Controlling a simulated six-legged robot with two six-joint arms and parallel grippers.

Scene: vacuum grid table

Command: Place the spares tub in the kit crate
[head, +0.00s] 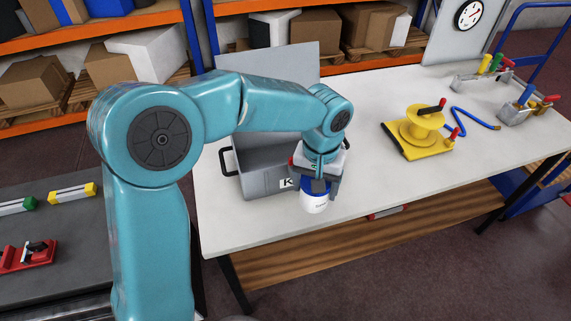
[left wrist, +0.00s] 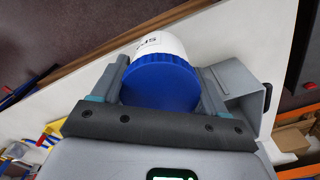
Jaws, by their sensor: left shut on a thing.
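The spares tub (head: 314,203) is a white tub with a blue lid. My left gripper (head: 316,184) is shut on it, in front of the grey kit crate (head: 262,182) in the head view. The left wrist view shows the blue lid (left wrist: 160,82) between the two fingers of my left gripper (left wrist: 158,88). The crate stands on the white table with its lid raised at the back, and my arm hides much of its opening. A grey crate wall (left wrist: 240,88) shows beside the tub in the left wrist view. My right gripper is not in view.
The white table (head: 370,120) has a yellow reel (head: 421,128) with a blue hose, and grey tool holders (head: 480,78) at the far right. Its front edge runs close below the tub. A dark bench (head: 60,222) with clamps lies at left.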

